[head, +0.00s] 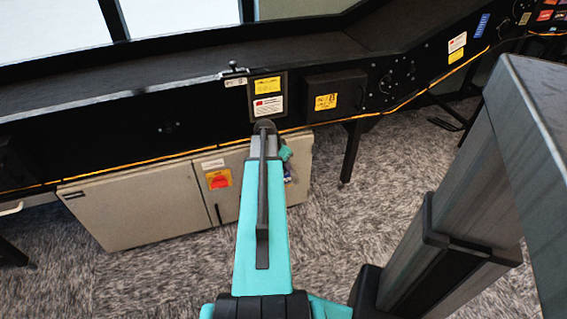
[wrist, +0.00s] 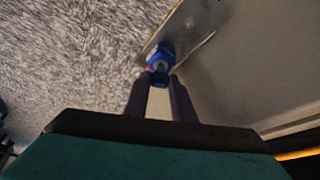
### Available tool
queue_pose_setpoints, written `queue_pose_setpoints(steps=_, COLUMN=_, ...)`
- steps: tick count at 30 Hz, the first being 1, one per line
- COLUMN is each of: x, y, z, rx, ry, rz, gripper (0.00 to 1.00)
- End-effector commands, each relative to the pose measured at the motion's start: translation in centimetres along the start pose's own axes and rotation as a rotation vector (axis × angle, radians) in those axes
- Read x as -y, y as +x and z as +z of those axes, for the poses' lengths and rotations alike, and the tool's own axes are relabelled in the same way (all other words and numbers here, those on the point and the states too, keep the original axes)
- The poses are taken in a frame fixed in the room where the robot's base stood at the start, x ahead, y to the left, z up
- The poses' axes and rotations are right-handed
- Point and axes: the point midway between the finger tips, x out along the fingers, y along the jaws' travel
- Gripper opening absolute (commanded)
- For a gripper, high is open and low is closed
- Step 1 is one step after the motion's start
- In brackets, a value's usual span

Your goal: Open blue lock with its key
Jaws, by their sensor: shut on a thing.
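My gripper (wrist: 159,82) is shut on a small dark blue piece (wrist: 159,77), which looks like the key, in the wrist view. Just beyond the fingertips is a rounder, brighter blue part (wrist: 160,56), which looks like the blue lock, with a bit of red at its left side. The two line up and look very close; I cannot tell if the key is inside. In the head view a small patch of blue (head: 288,173) shows beside my arm at the cabinet's right end. My arm hides most of the gripper there.
A beige cabinet (head: 140,210) with a red switch (head: 218,180) stands under the black sorter frame (head: 120,140). An orange cable (head: 400,105) runs along the frame. A black leg (head: 351,152) stands to the right. Carpeted floor (head: 340,220) is open in front.

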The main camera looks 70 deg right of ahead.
Motion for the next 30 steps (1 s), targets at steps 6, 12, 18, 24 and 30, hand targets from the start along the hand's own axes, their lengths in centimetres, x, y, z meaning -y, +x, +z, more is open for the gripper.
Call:
queue_pose_setpoints(steps=6, x=-0.2, y=-0.18, z=-0.04, rx=0.0, ry=-0.115, rz=-0.049, gripper=0.01)
queue_pose_setpoints(steps=12, x=-0.31, y=-0.14, z=-0.07, rx=0.0, ry=-0.217, rz=-0.09, gripper=0.01)
queue_pose_setpoints(steps=18, x=-0.35, y=-0.09, z=-0.07, rx=0.0, ry=-0.311, rz=-0.129, gripper=0.01)
queue_pose_setpoints(steps=24, x=-0.34, y=-0.05, z=-0.09, rx=0.0, ry=-0.372, rz=-0.155, gripper=0.01)
queue_pose_setpoints(steps=30, x=-0.35, y=0.0, z=-0.09, rx=-0.001, ry=-0.392, rz=-0.163, gripper=0.01)
